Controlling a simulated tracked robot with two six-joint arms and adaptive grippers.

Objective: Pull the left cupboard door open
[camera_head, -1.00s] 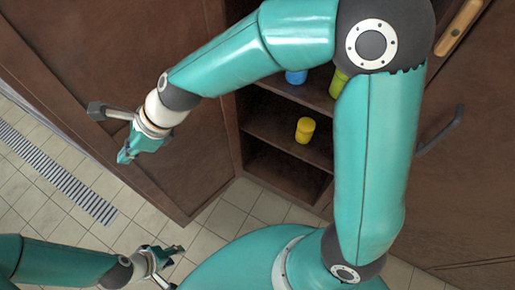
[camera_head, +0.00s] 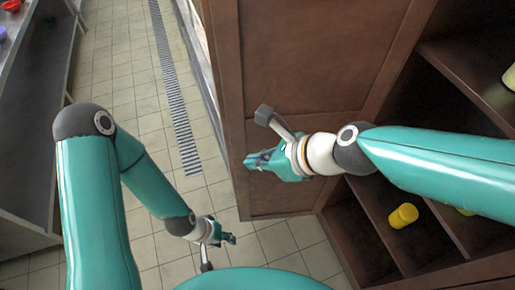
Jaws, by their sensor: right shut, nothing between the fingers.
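The left cupboard door (camera_head: 300,60) is a brown panelled door that stands swung out from the cupboard, with the shelves visible to its right. Its free edge is on the left. My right gripper (camera_head: 250,160) is shut and empty, in front of the lower part of the door near that free edge. I cannot tell whether it touches the panel. No handle shows on this door. My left gripper (camera_head: 232,239) is low, over the tiled floor below the door's bottom corner, and apart from it. Its fingers are too small to read.
The cupboard's shelves (camera_head: 460,75) hold a yellow container (camera_head: 403,215) and others partly hidden by my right arm. A grey counter (camera_head: 35,130) with a red bowl (camera_head: 11,5) stands at the left. Tiled floor (camera_head: 115,60) with a drain grate (camera_head: 175,95) lies clear between.

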